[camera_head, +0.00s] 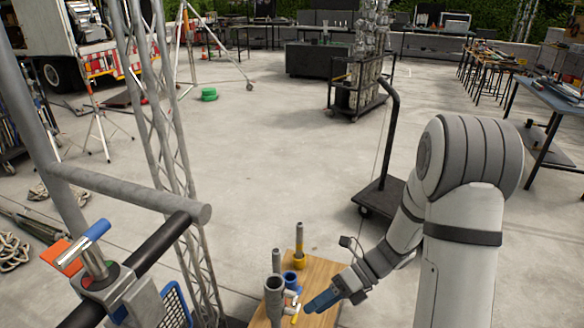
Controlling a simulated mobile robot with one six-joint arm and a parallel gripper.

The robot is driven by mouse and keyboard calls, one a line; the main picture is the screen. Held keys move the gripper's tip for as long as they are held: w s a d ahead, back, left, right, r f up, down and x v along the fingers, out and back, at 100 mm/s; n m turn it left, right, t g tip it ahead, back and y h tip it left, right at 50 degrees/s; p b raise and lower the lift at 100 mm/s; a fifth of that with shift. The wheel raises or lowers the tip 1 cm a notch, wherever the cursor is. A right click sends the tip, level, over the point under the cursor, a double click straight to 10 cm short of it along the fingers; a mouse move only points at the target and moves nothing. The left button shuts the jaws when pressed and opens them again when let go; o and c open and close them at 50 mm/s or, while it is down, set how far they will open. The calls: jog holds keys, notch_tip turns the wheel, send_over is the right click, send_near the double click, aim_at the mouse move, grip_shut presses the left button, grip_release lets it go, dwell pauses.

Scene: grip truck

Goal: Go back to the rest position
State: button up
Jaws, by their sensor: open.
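My white and grey arm comes in from the right of the view and reaches down to the left. My gripper (301,312) is at its end, low in the view, over the right side of a small wooden board (323,268). The gripper looks open, with nothing seen held in it. A small yellow piece (295,313) is close beside its tip; I cannot tell whether they touch.
Grey tubes (275,292), a blue cup (291,281) and a yellow-based post (299,245) stand on the board. A metal truss (165,130) and a clamped pipe frame (130,198) rise at left. A black trolley (385,190) stands behind my arm. Middle floor is clear.

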jog(key=s+d+r+n+t+h+p, duration=0.1)
jog(key=s+d+r+n+t+h, duration=0.2)
jog(key=r+n, duration=0.5)
jog(key=s+d+r+n+t+h+p, duration=0.1)
jog(key=s+d+r+n+t+h, duration=0.3)
jog(key=n, duration=1.6)
notch_tip(320, 180, up, 5)
jog(key=s+d+h, duration=0.1)
jog(key=h, duration=0.3)
jog(key=shift+s+d, duration=0.3)
jog(key=shift+s, duration=0.1)
